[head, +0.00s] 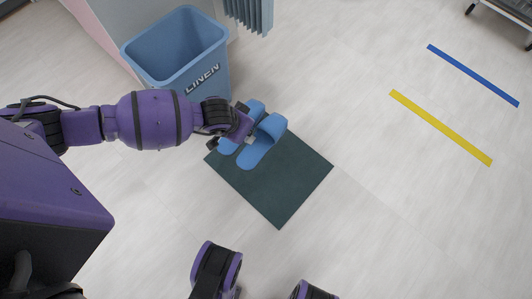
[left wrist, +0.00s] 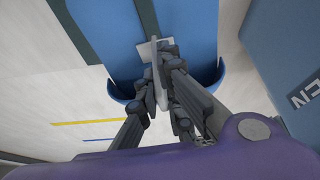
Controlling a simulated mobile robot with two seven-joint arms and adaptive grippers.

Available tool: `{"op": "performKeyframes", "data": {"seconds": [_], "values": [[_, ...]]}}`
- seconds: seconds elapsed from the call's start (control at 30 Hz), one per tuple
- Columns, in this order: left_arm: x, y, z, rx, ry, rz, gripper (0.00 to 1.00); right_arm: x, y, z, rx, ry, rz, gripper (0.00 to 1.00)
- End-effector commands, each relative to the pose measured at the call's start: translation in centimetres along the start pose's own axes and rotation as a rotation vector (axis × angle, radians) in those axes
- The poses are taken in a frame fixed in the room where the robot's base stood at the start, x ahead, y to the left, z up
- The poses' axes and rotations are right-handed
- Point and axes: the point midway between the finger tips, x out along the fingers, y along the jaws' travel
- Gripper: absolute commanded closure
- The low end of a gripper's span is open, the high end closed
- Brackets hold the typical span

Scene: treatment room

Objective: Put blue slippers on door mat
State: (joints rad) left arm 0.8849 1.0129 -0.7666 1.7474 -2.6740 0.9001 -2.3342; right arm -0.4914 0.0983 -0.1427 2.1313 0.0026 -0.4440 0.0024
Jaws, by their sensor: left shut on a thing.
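Two blue slippers lie side by side over the dark green door mat (head: 283,200). My left gripper (head: 246,128) reaches in from the left and is shut at the inner sides of the slippers. In the left wrist view, the closed fingers (left wrist: 158,75) sit between the two blue slippers (left wrist: 95,28), with a dark strip of mat showing between them. I cannot tell whether the soles touch the mat.
A blue linen bin (head: 205,82) stands just behind the mat, close to my left forearm. Blue tape (head: 473,75) and yellow tape (head: 440,127) mark the floor at right. The pale floor right of the mat is clear. A wheeled cart (head: 505,12) stands at top right.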

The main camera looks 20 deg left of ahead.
Motion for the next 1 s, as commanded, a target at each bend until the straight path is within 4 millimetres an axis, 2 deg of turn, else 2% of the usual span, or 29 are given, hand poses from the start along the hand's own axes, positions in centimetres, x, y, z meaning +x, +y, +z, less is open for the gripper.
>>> {"op": "performKeyframes", "data": {"seconds": [0.03,0.1,0.2,0.3,0.37,0.47,0.57,0.83,1.0], "values": [[1.4,-0.2,3.2,0.023,-0.008,0.010,1.00,0.1,0.0,0.0,0.000,0.000,-0.001,0.60],[2.7,-0.2,6.4,0.059,-0.006,0.027,1.00,0.1,-0.1,0.1,0.000,0.000,-0.001,0.60],[3.8,-0.2,10.1,0.103,-0.002,0.045,1.00,0.2,-0.1,0.1,0.000,0.000,-0.002,0.60],[4.4,0.0,12.4,0.133,0.001,0.058,1.00,0.3,-0.1,0.0,0.000,0.000,-0.002,0.60],[4.6,0.1,13.2,0.144,0.004,0.063,1.00,0.3,-0.1,0.1,0.000,0.000,-0.003,0.60],[5.4,0.4,13.2,0.155,0.007,0.067,1.00,0.7,-0.2,0.3,0.000,-0.004,-0.003,0.60],[6.9,1.1,11.9,0.158,0.009,0.068,1.00,1.5,-0.2,0.9,-0.002,-0.014,-0.004,0.60],[12.2,3.8,7.6,0.150,0.005,0.069,1.00,4.1,0.0,1.9,-0.031,-0.032,-0.014,0.60],[16.0,4.7,6.7,0.149,0.003,0.068,1.00,5.7,0.2,2.0,-0.054,-0.037,-0.020,0.60]]}}
